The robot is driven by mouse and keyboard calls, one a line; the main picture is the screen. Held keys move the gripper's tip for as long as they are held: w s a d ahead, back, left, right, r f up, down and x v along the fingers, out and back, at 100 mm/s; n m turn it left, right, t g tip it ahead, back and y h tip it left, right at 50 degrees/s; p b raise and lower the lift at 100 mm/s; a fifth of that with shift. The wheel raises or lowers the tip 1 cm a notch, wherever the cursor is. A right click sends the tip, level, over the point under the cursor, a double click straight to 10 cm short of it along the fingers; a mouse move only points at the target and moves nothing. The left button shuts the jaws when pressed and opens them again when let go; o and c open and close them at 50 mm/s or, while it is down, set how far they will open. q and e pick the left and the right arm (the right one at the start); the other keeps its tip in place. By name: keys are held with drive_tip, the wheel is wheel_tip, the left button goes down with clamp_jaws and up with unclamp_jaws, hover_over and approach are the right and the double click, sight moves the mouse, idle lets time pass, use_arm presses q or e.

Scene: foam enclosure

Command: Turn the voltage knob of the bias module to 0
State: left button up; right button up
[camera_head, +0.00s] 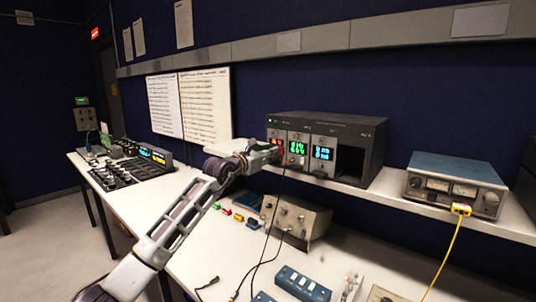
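A dark module rack (345,128) stands on the shelf, with lit plug-in modules side by side at its left. One shows a red display (276,144), one a green display (298,144), one a blue display (322,153). I cannot read which is the bias module. My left gripper (279,154) is at the front of the rack, in front of the red-display module and close to the green one. It hides the lower part of the red module. Its fingers are too small to tell open from shut, or whether they touch a knob. My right gripper is out of view.
A blue-topped meter unit (455,183) with a yellow cable stands on the shelf at right. Below are a beige box (296,217), a blue switch box (302,284) and black cables on the bench. The rack has an empty bay (349,161) at right.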

use_arm(q)
drive_tip(key=c, duration=0.5)
clamp_jaws()
drive_tip(key=n+p, duration=0.1)
drive_tip(key=n, duration=0.3)
drive_tip(key=shift+p, duration=0.35)
drive_tip(key=o, duration=0.5)
unclamp_jaws()
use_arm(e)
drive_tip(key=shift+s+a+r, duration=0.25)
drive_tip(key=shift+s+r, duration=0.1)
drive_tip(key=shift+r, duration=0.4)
